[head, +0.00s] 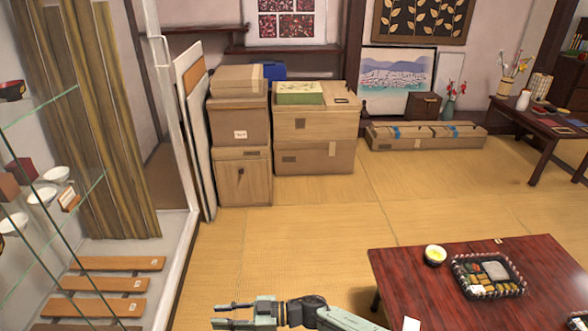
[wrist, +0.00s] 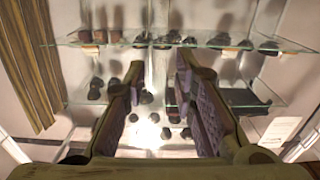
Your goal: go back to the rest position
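My gripper (head: 232,314) is at the bottom of the head view, over the tatami floor and left of the low red table (head: 398,268). Its fingers point left, toward the glass display case. In the wrist view my gripper (wrist: 158,88) shows two fingers spread apart with nothing between them. Past the fingers are glass shelves (wrist: 225,45) holding several small dark items, some way off. Nothing is held.
Cardboard boxes (head: 243,180) are stacked at the back wall. The glass case's white frame (head: 172,255) stands at left. Tatami floor (head: 290,240) between is clear.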

